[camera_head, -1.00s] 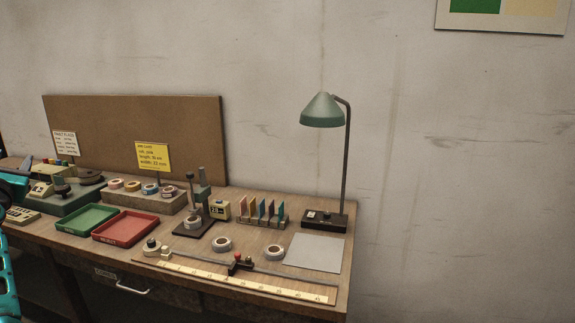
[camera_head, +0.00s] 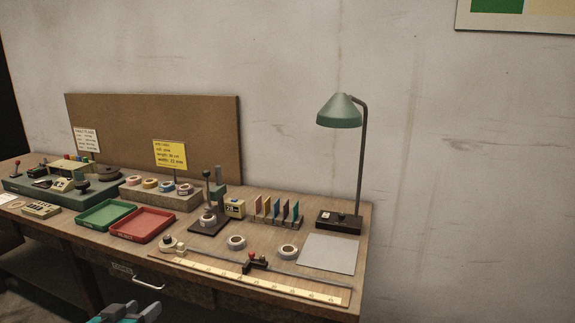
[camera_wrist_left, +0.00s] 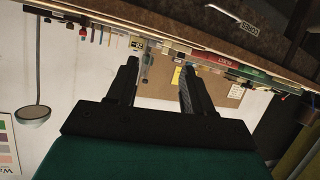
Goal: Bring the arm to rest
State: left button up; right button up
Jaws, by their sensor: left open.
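My left gripper (camera_head: 132,312) shows at the bottom edge of the head view, in front of and below the workbench (camera_head: 352,290). In the left wrist view its two dark fingers (camera_wrist_left: 159,82) stand apart with nothing between them. That view is upside down, with the bench edge along its top. The gripper touches nothing that I can see. My right gripper is in neither view.
The bench carries a green tray (camera_head: 105,214), a red tray (camera_head: 143,225), tape rolls (camera_head: 237,242), a ruler strip (camera_head: 250,280) and a green lamp (camera_head: 340,110). A drawer handle (camera_head: 148,285) sticks out at the front. The floor before the bench is dark.

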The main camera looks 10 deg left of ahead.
pick_arm(q)
jog(key=s+d+f+m+g+h, duration=0.4)
jog(key=s+d+f+m, duration=0.65)
jog(key=s+d, duration=0.45)
jog(key=d+n+t, duration=0.1)
jog(key=d+n, duration=0.4)
jog(key=d, duration=0.4)
jog(key=shift+s+d+f, duration=0.3)
jog(key=shift+s+f, duration=0.05)
jog(key=shift+s, duration=0.05)
